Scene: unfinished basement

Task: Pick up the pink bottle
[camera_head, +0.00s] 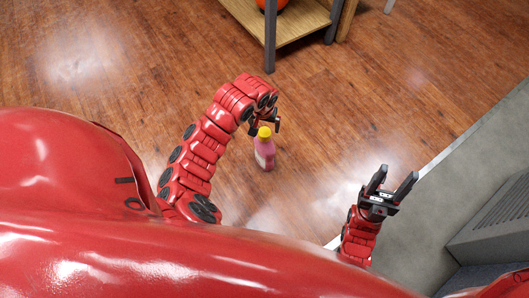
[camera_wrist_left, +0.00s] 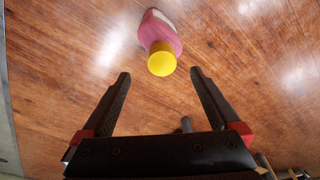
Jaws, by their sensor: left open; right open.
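The pink bottle (camera_head: 264,153) with a yellow cap stands on the wooden floor in the head view. In the left wrist view the pink bottle (camera_wrist_left: 161,38) is beyond the fingertips, cap toward the camera and roughly centred between them. My left gripper (camera_head: 265,125) is open, with its fingers beside the yellow cap in the head view; the left wrist view (camera_wrist_left: 160,76) shows its jaws apart and empty. My right gripper (camera_head: 391,183) is open and empty, to the right of the bottle, with its fingers pointing up in the picture.
A wooden shelf (camera_head: 296,20) with dark metal legs stands at the top, with an orange object (camera_head: 271,4) on it. A grey floor area (camera_head: 440,205) with a grey ridged object (camera_head: 497,222) lies at the right. The floor around the bottle is clear.

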